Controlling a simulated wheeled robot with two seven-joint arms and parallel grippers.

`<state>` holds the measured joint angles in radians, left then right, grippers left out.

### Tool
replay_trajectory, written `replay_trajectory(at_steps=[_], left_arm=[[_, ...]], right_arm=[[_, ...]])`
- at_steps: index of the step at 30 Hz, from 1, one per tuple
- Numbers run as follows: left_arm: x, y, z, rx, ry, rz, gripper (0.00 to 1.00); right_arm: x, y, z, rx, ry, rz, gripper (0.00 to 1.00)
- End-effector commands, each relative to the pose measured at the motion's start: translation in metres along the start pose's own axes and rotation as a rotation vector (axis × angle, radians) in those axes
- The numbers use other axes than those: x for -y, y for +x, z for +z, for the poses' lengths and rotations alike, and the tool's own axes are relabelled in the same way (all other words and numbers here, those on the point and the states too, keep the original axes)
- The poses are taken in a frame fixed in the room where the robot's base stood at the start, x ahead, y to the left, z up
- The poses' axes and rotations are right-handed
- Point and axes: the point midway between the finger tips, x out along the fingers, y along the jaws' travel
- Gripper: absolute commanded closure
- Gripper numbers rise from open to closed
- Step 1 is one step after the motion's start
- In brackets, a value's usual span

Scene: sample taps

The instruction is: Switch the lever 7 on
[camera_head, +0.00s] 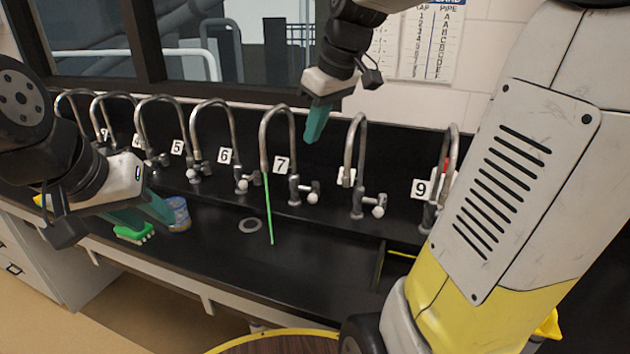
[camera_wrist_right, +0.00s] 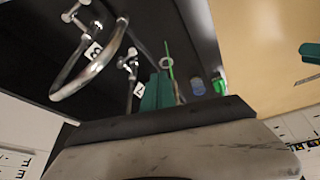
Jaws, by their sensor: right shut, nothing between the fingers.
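Tap 7 is a steel gooseneck (camera_head: 265,125) with its number 7 label (camera_head: 282,165) between spout and post. Its white-tipped lever (camera_head: 313,197) sticks out to the right of the post. A thin green stream (camera_head: 268,210) runs down from the spout into the black sink; it also shows in the right wrist view (camera_wrist_right: 168,62). My right gripper (camera_head: 315,138) is shut and empty, above and behind the lever, between taps 7 and 8, touching nothing that I can see. My left gripper (camera_head: 160,212) seems open and empty, low at the left.
Several similar taps line the back wall, with tap 6 (camera_head: 212,103) to the left and tap 8 (camera_head: 350,130) to the right, close to my right gripper. A green brush (camera_head: 133,234) and blue tin (camera_head: 178,213) stand near my left gripper. The front counter is clear.

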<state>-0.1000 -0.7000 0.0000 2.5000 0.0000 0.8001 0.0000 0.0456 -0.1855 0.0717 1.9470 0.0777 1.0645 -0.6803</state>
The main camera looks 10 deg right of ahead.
Motion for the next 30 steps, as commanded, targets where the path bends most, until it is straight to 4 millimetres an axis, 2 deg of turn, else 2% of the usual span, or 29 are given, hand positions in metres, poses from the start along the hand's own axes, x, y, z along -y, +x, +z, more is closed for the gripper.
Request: replay_trajectory(at_steps=[7,18,24,30], left_arm=[[0.000,0.000,0.000,0.000,0.000,0.000,0.64],[0.000,0.000,0.000,0.000,0.000,0.000,0.64],[0.000,0.000,0.000,0.000,0.000,0.000,0.64],[0.000,0.000,0.000,0.000,0.000,0.000,0.64]], right_arm=[[0.033,-0.007,0.039,-0.052,0.179,0.054,1.00],[0.073,0.001,0.094,-0.150,0.436,0.093,1.00],[0.084,0.007,0.111,-0.184,0.517,0.096,1.00],[0.087,0.009,0.116,-0.194,0.541,0.096,1.00]])
